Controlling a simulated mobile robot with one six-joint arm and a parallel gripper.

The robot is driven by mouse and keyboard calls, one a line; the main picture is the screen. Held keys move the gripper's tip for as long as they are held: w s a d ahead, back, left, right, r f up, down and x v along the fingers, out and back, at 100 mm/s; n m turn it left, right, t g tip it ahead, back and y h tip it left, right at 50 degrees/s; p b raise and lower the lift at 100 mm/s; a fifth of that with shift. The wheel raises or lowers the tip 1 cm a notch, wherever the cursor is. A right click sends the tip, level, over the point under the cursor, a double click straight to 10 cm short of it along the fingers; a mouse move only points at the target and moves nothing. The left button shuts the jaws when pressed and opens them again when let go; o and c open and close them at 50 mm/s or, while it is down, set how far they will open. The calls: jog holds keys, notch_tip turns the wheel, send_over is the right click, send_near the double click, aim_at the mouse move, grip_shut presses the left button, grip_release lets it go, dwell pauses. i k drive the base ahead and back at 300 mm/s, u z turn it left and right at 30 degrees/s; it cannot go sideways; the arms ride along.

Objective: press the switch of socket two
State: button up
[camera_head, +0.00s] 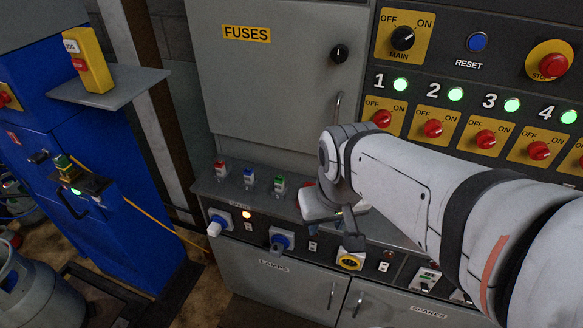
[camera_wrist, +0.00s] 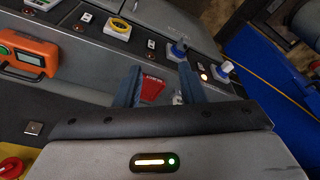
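In the wrist view, the same socket (camera_wrist: 178,49) and switch (camera_wrist: 151,44) show beyond the fingers. My gripper (camera_head: 333,225) hangs over the ledge, above and slightly right of that switch, apparently apart from it. In the wrist view, the gripper's fingers (camera_wrist: 163,76) are spread. A red labelled piece shows between them; I cannot tell that either touches it. The switch position is too small to read.
A yellow socket (camera_head: 350,261) lies right of the switch. Small fuses (camera_head: 249,179) stand on the ledge. An orange meter (camera_wrist: 28,55) appears in the wrist view.

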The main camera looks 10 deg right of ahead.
aim_at(312, 246)
jog(key=z, duration=0.5)
jog(key=k, duration=1.45)
jog(key=u, duration=0.5)
jog(key=i, duration=0.95)
jog(key=u, duration=0.05)
